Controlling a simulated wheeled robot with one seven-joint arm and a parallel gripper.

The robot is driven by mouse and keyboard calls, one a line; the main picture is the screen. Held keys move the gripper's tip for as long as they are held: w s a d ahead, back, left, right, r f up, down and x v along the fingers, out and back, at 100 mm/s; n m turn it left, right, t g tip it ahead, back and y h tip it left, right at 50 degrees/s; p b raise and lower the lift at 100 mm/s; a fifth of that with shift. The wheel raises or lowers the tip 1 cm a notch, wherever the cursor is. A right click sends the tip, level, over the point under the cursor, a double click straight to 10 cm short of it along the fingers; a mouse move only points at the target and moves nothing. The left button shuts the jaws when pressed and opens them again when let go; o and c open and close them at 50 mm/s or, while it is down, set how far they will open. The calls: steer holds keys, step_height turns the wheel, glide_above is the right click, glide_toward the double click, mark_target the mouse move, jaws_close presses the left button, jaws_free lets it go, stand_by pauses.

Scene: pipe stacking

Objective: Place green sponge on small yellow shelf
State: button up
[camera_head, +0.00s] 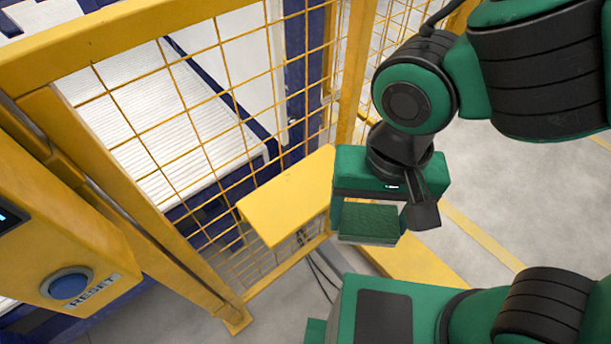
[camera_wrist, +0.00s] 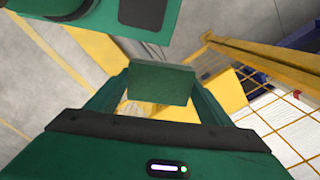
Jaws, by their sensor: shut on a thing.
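The green sponge (camera_head: 369,222) is a dark green block with a lighter lower edge. My gripper (camera_head: 385,215) is shut on it and holds it in the air, to the right of the small yellow shelf (camera_head: 287,197). In the wrist view the sponge (camera_wrist: 162,83) sits between my two fingers. The yellow shelf is a flat, empty plate fixed at the yellow mesh fence. In the wrist view, yellow surfaces show behind and beside the sponge, partly hidden by it.
A yellow mesh fence (camera_head: 190,112) stands behind the shelf, with a white-slatted conveyor (camera_head: 150,120) beyond it. A yellow box with a blue reset button (camera_head: 68,284) is at lower left. Cables (camera_head: 318,268) hang below the shelf. Grey floor (camera_head: 500,190) is open at right.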

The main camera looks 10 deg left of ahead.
glide_above(304, 189)
step_height(304, 189, down, 2)
steer(key=shift+s+d+f, duration=0.1)
steer(key=shift+s+d, duration=0.05)
steer(key=shift+f, duration=2.25)
steer(key=shift+a+f, duration=0.2)
steer(key=o, duration=1)
steer(key=shift+r, duration=0.1)
step_height(304, 189, up, 12)
